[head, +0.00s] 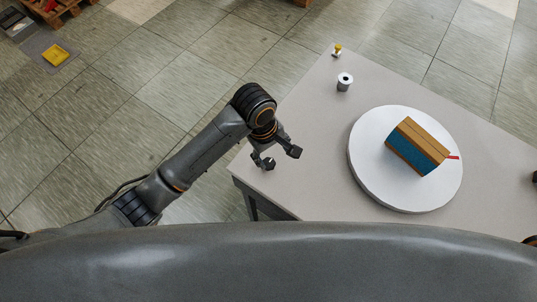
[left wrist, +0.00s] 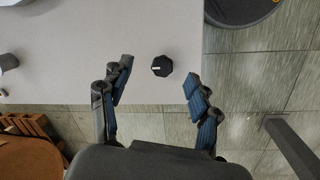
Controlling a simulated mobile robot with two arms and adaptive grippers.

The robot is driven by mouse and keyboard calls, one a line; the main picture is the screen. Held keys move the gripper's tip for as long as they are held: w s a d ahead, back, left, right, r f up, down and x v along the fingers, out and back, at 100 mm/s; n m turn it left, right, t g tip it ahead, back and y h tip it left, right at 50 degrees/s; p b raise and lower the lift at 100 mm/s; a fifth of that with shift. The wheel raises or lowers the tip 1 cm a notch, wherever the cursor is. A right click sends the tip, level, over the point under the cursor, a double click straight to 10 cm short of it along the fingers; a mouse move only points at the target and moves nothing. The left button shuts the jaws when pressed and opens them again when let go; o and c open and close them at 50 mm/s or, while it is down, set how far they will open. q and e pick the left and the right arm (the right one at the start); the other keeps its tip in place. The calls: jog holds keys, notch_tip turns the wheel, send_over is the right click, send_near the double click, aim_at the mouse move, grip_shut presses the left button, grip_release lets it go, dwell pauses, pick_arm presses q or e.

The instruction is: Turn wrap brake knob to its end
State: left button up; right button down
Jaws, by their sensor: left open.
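A small black knob (left wrist: 162,66) with a white pointer mark sits on the grey table (head: 310,185), near its edge. It shows in the left wrist view, between the two spread fingers of my left gripper (head: 282,157). The fingers stand apart from the knob on both sides, and nothing is held. In the head view this gripper is over the table's left corner, and I cannot make out the knob there. My right gripper is not in view.
The table between gripper and turntable is clear.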

aim_at(269, 163)
pick_arm(q)
notch_tip(269, 163, up, 3)
jog(key=w+a+n+y, duration=0.1)
jog(key=w+n+y, duration=0.1)
jog(key=w+n, duration=0.1)
jog(key=f+p, duration=0.2)
jog(key=f, duration=1.1)
jog(key=shift+s+f, duration=0.1)
jog(key=shift+s, duration=0.1)
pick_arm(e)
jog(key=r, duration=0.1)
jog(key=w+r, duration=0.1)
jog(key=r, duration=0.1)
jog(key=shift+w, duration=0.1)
pick_arm(q)
jog(key=shift+m+p, duration=0.3)
jog(key=shift+p, duration=0.05)
jog(key=c, duration=1.2)
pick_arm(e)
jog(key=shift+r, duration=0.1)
